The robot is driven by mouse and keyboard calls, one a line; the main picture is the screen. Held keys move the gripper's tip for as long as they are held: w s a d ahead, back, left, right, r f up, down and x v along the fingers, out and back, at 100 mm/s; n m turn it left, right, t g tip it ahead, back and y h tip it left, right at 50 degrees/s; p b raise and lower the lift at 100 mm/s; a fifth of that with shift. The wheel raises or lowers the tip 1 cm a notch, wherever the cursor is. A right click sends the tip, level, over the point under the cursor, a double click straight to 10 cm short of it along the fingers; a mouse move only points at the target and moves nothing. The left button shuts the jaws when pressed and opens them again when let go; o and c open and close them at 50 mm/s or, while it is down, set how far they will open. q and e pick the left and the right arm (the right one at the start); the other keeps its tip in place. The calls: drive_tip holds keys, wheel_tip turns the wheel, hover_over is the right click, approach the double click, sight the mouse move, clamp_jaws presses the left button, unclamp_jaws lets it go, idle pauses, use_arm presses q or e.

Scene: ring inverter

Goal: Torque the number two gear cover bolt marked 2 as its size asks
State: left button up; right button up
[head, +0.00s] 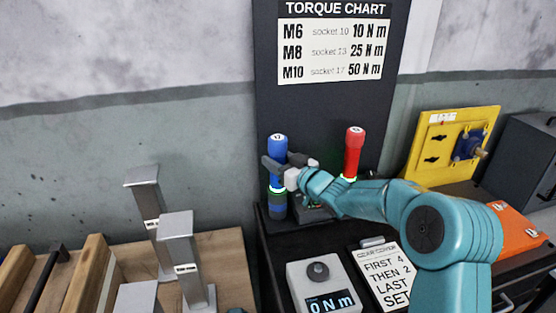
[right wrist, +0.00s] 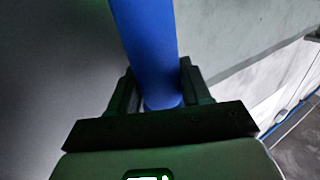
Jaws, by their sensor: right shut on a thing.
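A blue torque tool (head: 277,148) with a green lit ring stands upright in front of the dark board, its cap marked with a small number that looks like 17. My right gripper (head: 279,165) is shut on its handle, and the blue handle (right wrist: 150,50) runs between the fingers in the right wrist view. A red torque tool (head: 353,150) stands to its right, also with a green ring. The torque chart (head: 334,42) reads M6 10 N m, M8 25 N m, M10 50 N m. No gear cover bolt marked 2 can be made out. My left gripper is out of view.
A grey tester (head: 312,277) shows 0 N m. A gear cover card (head: 381,277) reads FIRST 4 THEN 2 LAST SET. A yellow panel (head: 432,150), an orange item (head: 518,226) and a dark box (head: 520,150) are at right. Metal stands (head: 178,225) are on wood at left.

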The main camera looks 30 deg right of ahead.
idle(0.6)
drive_tip(key=o, duration=1.3)
drive_tip(key=shift+f, duration=0.1)
drive_tip(key=shift+f+b, duration=0.2)
drive_tip(key=shift+b, duration=0.1)
drive_tip(key=b+v, duration=0.2)
drive_tip(key=v, duration=1.4)
drive_tip(key=shift+s+r, duration=0.2)
drive_tip(key=shift+s, duration=0.15)
